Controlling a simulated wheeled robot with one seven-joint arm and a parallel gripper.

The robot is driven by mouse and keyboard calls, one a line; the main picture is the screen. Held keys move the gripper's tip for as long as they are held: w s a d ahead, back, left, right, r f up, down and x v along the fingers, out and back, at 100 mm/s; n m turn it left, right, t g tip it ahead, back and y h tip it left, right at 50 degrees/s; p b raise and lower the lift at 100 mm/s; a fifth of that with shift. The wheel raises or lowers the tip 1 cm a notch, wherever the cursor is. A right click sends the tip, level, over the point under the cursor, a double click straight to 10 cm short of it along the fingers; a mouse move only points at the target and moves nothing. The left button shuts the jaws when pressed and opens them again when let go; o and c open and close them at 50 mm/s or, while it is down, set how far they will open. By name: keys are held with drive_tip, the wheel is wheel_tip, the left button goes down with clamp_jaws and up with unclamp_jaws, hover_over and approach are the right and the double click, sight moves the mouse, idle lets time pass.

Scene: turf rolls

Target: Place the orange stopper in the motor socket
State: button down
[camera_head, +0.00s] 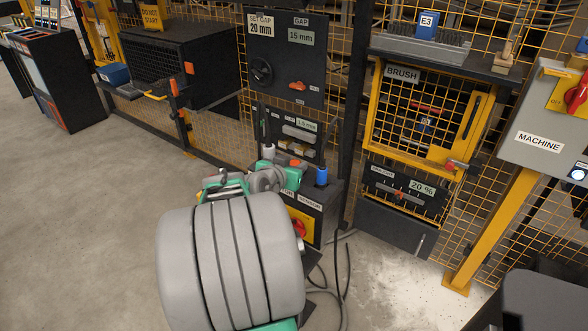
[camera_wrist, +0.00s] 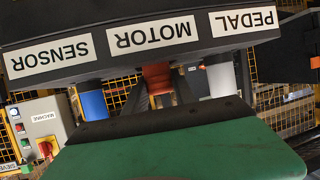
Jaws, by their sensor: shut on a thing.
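My gripper (camera_wrist: 158,86) is shut on the orange stopper (camera_wrist: 156,76), which shows between the two dark fingers in the upside-down wrist view. The stopper is in line with the MOTOR label (camera_wrist: 151,34), between the blue stopper at SENSOR and the pale one at PEDAL. Its far end is hidden behind the box edge, so I cannot tell whether it is in the motor socket. The socket itself is hidden. In the head view a bit of the orange stopper (camera_head: 296,163) shows above the labelled box (camera_head: 322,212), beside my green gripper parts.
The blue stopper (camera_head: 321,176) and the pale stopper (camera_head: 268,151) stand close on either side. A panel with a knob and gap labels (camera_head: 285,60) rises behind. Yellow mesh fencing (camera_head: 215,135) runs along the back. Cables lie below the box. The floor at left is clear.

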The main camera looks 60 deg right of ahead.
drive_tip(key=shift+f, duration=0.15)
drive_tip(key=c, duration=1)
unclamp_jaws()
drive_tip(key=shift+c, duration=0.2)
